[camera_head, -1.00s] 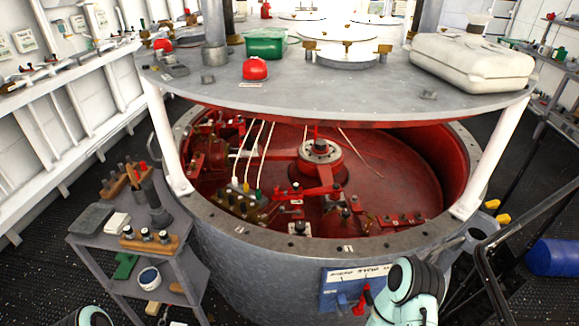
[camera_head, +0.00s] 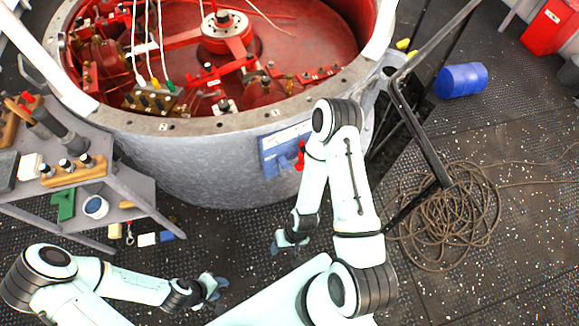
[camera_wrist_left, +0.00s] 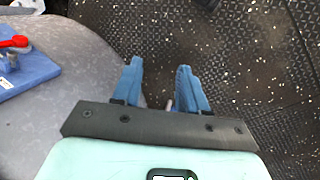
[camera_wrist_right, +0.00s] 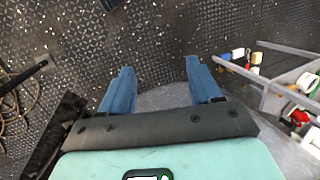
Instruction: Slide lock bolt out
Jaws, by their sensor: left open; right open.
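A blue panel (camera_head: 275,158) with a white label strip is mounted on the outside of the grey drum (camera_head: 200,165). A red handle (camera_head: 301,155) shows at its right side, partly beside my right arm. I take this to be the lock bolt fitting; the bolt itself is too small to make out. In the left wrist view the blue panel (camera_wrist_left: 30,72) and red handle (camera_wrist_left: 15,42) are at the left edge. My left gripper (camera_head: 212,287) is open and empty above the floor. My right gripper (camera_head: 287,242) is open and empty, below the panel and apart from it.
A grey shelf cart (camera_head: 125,185) with tools stands at the left. A black rail (camera_head: 425,130) rises right of the drum, with a coiled rope (camera_head: 450,215) on the floor. A blue cylinder (camera_head: 461,80) lies further back. Open floor lies in front of the drum.

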